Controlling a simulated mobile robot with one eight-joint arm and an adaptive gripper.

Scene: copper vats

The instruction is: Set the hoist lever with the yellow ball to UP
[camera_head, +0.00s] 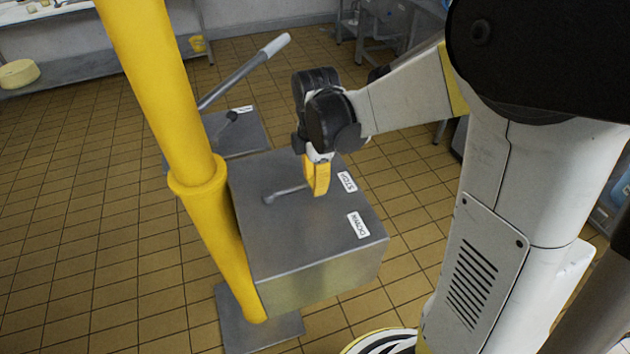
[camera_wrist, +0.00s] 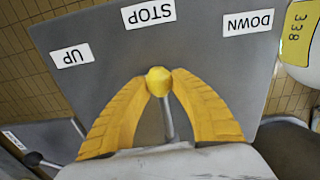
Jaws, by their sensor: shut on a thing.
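The hoist lever is a short grey rod (camera_head: 284,193) on top of a grey metal box (camera_head: 300,240). Its yellow ball (camera_wrist: 158,80) shows in the wrist view, and the rod (camera_wrist: 167,118) runs from it toward my wrist. My gripper (camera_head: 319,190) has yellow fingers shut on the ball; it also shows in the wrist view (camera_wrist: 158,78). The lever points toward the STOP label (camera_wrist: 148,13), between the UP label (camera_wrist: 72,54) and the DOWN label (camera_wrist: 248,22). In the head view, the fingers hide the ball and the UP label does not show.
A thick yellow post (camera_head: 165,95) stands just left of the box. Behind the box is another grey unit with a long pale-handled lever (camera_head: 250,68) and a small black-knobbed lever (camera_head: 230,117). Open tiled floor (camera_head: 70,210) lies left of the post.

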